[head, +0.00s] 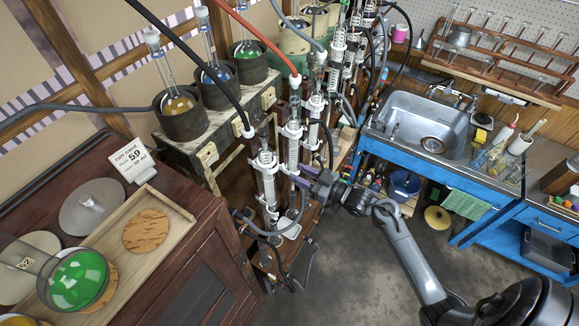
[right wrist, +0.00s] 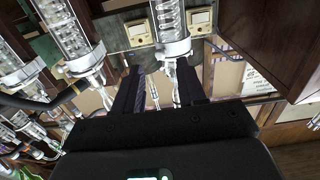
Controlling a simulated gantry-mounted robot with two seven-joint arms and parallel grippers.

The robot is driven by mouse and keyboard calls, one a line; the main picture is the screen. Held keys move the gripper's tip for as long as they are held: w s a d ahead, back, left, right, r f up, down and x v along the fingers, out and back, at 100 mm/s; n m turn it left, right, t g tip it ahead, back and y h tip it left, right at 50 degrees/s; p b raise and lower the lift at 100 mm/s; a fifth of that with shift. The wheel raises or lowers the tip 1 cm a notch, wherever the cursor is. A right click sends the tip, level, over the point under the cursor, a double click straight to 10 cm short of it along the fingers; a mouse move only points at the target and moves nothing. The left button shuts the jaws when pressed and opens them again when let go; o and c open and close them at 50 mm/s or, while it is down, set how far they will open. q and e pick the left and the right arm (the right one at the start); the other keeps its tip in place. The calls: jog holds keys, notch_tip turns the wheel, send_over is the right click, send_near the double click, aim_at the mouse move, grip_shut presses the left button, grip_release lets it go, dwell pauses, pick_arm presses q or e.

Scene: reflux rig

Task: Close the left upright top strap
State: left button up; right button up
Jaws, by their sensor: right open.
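The left upright (head: 268,185) is a clear glass condenser with pale collars, standing at the near end of a row of similar glass columns. A pale band around its upper part, likely the top strap (head: 266,160), is too small to tell open from shut. My right gripper (head: 296,178) reaches in from the right and is open beside this column. In the right wrist view its two dark fingers (right wrist: 160,88) are spread, with a coiled glass column (right wrist: 171,22) and its pale collar (right wrist: 172,50) just beyond and between them. My left gripper is not in view.
More glass columns (head: 293,145) and hoses stand close behind. Flasks in dark heating pots (head: 182,115) sit on a shelf at the left. A wooden cabinet with a tray (head: 180,212) fills the lower left. The floor (head: 370,275) below my right arm is clear.

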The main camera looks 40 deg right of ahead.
jog(key=shift+x, duration=2.2)
jog(key=shift+c, duration=0.3)
grip_shut()
